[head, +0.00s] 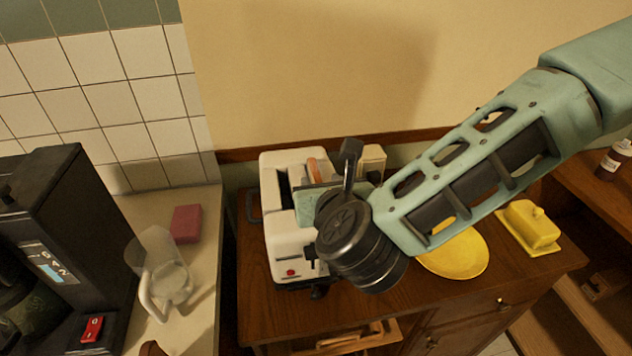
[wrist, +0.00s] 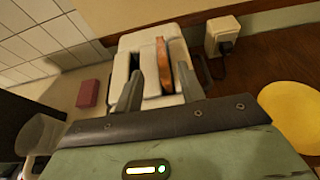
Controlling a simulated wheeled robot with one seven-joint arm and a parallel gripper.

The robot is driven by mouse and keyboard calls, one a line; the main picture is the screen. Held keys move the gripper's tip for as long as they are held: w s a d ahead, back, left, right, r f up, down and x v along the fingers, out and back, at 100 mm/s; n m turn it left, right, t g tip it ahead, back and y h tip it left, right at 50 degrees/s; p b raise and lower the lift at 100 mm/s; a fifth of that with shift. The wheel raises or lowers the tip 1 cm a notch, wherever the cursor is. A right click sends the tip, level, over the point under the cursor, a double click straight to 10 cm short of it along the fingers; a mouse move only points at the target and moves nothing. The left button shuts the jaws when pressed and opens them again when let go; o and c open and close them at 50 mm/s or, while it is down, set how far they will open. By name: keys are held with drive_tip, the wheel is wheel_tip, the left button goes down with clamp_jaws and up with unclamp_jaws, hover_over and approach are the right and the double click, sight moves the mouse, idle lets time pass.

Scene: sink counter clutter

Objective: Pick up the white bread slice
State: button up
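The bread slice (wrist: 162,52) stands upright in a slot of the white toaster (wrist: 127,43), its brown crust edge showing. In the head view a small part of the bread slice (head: 317,167) shows above the toaster (head: 285,245), beside my wrist. My gripper (wrist: 158,74) is open over the toaster. In the wrist view one finger is left of the slice and one right of it, with gaps between. No contact shows. In the head view my wrist hides most of the fingers. The lower part of the slice is hidden in the slot.
A yellow plate (head: 455,258) and yellow butter dish (head: 530,228) are on the wooden cabinet to the right. A glass pitcher (head: 165,275), red sponge (head: 187,223) and black coffee machine (head: 75,235) are left.

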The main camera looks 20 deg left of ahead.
sight(316, 170)
drive_tip(key=shift+p+x, duration=1.75)
drive_tip(key=shift+x, duration=1.5)
drive_tip(key=shift+d+r, duration=0.1)
clamp_jaws()
